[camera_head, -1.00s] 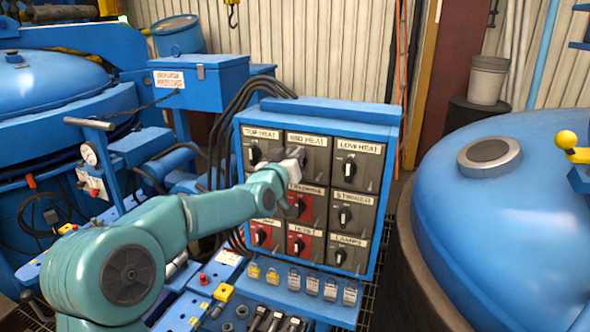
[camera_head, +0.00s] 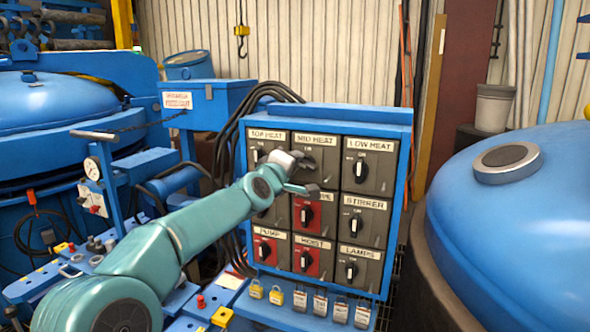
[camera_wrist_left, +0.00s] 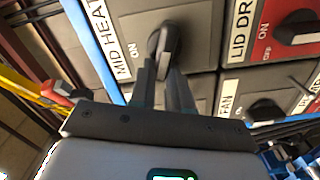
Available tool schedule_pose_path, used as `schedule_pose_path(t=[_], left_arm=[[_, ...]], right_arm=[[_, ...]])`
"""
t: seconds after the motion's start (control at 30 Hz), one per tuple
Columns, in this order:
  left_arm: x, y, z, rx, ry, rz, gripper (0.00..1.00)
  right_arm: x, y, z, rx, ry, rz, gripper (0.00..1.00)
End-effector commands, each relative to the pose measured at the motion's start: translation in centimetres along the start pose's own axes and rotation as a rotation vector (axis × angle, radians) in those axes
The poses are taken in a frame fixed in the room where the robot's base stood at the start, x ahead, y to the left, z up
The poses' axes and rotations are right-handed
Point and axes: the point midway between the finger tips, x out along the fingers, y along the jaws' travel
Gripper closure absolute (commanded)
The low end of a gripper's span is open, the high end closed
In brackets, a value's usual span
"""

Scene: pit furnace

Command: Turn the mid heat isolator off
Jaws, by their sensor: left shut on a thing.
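The MID HEAT isolator (camera_head: 325,155) is a dark grey unit at the top middle of the panel. My left gripper (camera_head: 303,172) is in front of it and hides most of its handle. In the left wrist view, the two fingers of my left gripper (camera_wrist_left: 164,88) are shut on the dark handle (camera_wrist_left: 167,40), one on each side. There the handle lies roughly along the MID HEAT label (camera_wrist_left: 103,40), across the direction of the ON mark. Its exact angle is hard to tell. My right gripper is not in view.
The TOP HEAT switch (camera_head: 256,155) and LOW HEAT switch (camera_head: 361,168) flank it closely. The red LID DRIVE switch (camera_wrist_left: 297,28) is below, with its handle towards ON. Padlocks (camera_head: 299,300) hang along the panel's lower edge. A blue vessel (camera_head: 520,235) stands at right.

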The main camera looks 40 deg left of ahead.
Motion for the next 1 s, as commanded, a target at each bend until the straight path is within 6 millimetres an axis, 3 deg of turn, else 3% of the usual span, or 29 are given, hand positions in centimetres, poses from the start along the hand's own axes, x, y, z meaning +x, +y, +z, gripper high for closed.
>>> schedule_pose_path(t=[0.5, 1.0], left_arm=[[0.0, -0.9, 0.0, -0.318, 0.004, 0.001, 1.00], [0.0, -1.0, 0.1, -0.373, 0.003, 0.001, 1.00]], right_arm=[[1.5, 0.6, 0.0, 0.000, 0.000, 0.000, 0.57], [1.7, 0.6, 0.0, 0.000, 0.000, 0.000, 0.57]])
